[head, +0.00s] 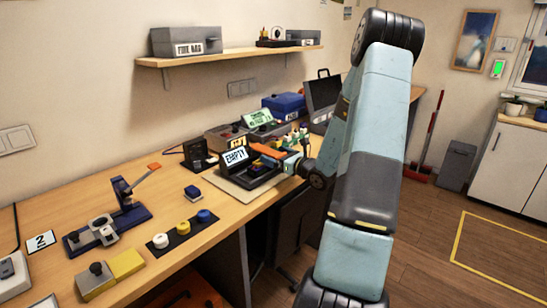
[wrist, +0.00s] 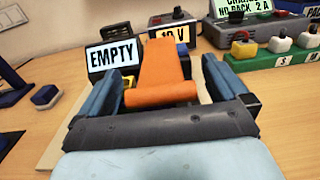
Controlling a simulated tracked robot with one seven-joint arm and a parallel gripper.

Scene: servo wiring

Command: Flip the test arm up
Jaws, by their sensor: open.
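The orange arm (wrist: 161,72), which looks like the test arm, has a wide rounded crossbar at its near end. It lies low on the dark station beside the EMPTY sign (wrist: 112,55); it also shows in the head view (head: 267,150). My gripper (wrist: 158,80) is open, with one blue finger on each side of the orange arm. Gaps show between the fingers and the orange arm in the wrist view. The far end of the arm and its hinge are not clear. In the head view my gripper (head: 288,163) reaches in from the right.
A 12 V box (wrist: 172,33) stands behind the station. A green rack (wrist: 275,58) with several knobs is to the right. On the left of the bench are a blue lever fixture (head: 124,205) and a dark strip (head: 184,230) with coloured knobs.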

